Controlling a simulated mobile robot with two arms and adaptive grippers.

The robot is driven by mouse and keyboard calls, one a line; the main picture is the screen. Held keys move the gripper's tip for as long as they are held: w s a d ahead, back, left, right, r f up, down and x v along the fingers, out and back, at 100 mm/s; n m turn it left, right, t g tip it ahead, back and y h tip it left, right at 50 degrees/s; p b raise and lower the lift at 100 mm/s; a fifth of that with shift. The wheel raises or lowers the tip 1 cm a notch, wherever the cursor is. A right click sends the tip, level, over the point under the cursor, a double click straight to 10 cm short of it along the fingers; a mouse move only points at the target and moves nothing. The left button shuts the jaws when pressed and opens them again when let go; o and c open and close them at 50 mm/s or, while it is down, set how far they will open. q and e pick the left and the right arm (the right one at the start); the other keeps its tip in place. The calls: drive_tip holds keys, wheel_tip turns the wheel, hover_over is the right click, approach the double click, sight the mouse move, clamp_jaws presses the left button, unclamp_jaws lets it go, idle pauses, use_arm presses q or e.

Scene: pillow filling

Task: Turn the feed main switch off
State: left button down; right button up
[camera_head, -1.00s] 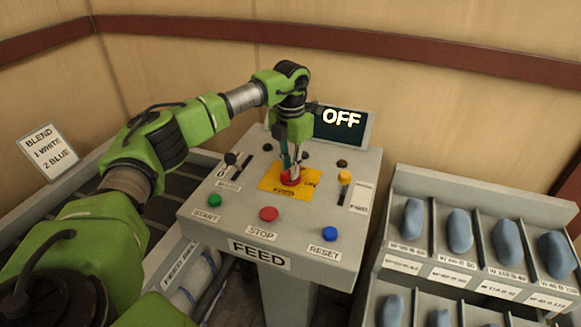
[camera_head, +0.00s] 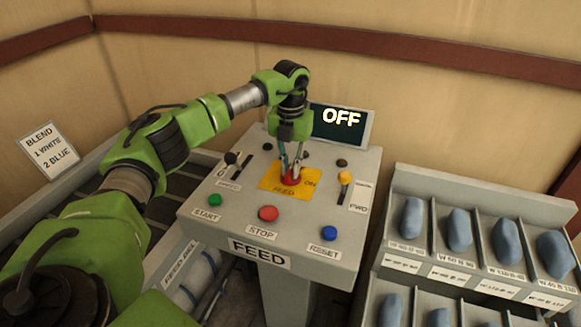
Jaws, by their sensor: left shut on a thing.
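The feed main switch (camera_head: 290,178) is a red knob on a yellow plate (camera_head: 270,183) in the middle of the grey FEED console. The plate reads FEED, with ON at its right side. My left gripper (camera_head: 291,170) reaches down from above and is shut on the red knob, its fingers on either side of it. The fingers hide part of the knob, so its pointing direction cannot be told. The display (camera_head: 339,127) at the console's back reads OFF. My right gripper is not in view.
The console (camera_head: 190,205) also carries a green START button (camera_head: 215,200), red STOP button (camera_head: 268,214), blue RESET button (camera_head: 329,234), a black-knobbed lever (camera_head: 231,158) and a yellow-knobbed lever (camera_head: 345,178). A rack (camera_head: 415,183) of blue pieces stands right. A BLEND sign (camera_head: 48,151) is left.

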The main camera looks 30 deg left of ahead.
sight(291, 168)
use_arm(q)
drive_tip(key=shift+w+r, duration=0.1)
drive_tip(key=shift+r, duration=0.05)
drive_tip(key=c, duration=2.2)
unclamp_jaws()
drive_tip(key=shift+o, duration=0.8)
wheel_tip(291, 168, up, 12)
